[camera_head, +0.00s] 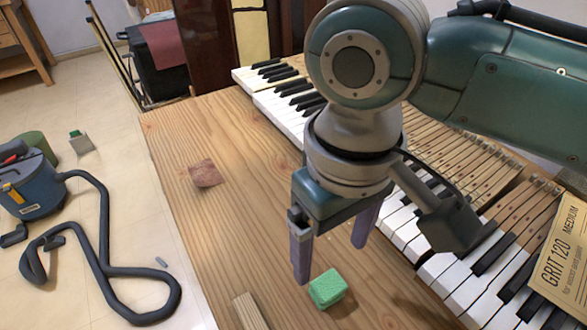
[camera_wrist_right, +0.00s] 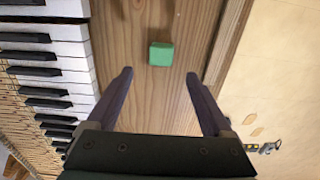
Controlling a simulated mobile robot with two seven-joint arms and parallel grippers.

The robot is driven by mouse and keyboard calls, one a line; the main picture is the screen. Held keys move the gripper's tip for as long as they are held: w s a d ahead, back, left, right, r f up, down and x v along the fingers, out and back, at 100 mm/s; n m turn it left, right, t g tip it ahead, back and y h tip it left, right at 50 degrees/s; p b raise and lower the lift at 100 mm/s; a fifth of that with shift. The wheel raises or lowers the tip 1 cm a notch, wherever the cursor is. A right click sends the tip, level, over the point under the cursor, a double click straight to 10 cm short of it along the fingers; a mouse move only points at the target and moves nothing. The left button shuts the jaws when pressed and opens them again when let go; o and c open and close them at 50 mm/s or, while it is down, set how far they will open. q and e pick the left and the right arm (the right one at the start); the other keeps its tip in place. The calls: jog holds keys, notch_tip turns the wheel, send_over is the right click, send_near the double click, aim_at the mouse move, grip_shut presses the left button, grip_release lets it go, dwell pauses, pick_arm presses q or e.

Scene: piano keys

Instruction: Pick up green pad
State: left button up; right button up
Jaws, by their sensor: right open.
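The green pad (camera_head: 327,288) is a small light-green block lying on the wooden table (camera_head: 235,215), near the lower middle of the head view. It also shows in the right wrist view (camera_wrist_right: 161,54), beyond and between the spread fingertips. My right gripper (camera_head: 333,262) hangs above the table beside the pad, pointing down, with its two purple fingers apart. In the right wrist view the gripper (camera_wrist_right: 158,75) is open, with nothing between its fingers. My left gripper is not in either view.
Piano keys (camera_head: 402,225) run along the table's right side. A brown sanding piece (camera_head: 206,174) and a wooden stick (camera_head: 249,312) lie on the table. A yellow GRIT 120 sheet (camera_head: 566,262) rests at the right. A vacuum (camera_head: 35,187) with a hose stands on the floor at left.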

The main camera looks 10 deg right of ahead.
aim_at(329, 285)
jog(key=f, duration=0.2)
jog(key=f+b, duration=0.1)
jog(key=f, duration=0.2)
jog(key=shift+s+f, duration=0.35)
jog(key=shift+s, duration=0.05)
jog(key=shift+f+b, duration=0.35)
jog(key=shift+f, duration=0.15)
grip_shut()
jog(key=shift+r, duration=0.15)
notch_tip(329, 285, up, 20)
jog(key=p, duration=0.5)
jog(key=shift+p, duration=0.3)
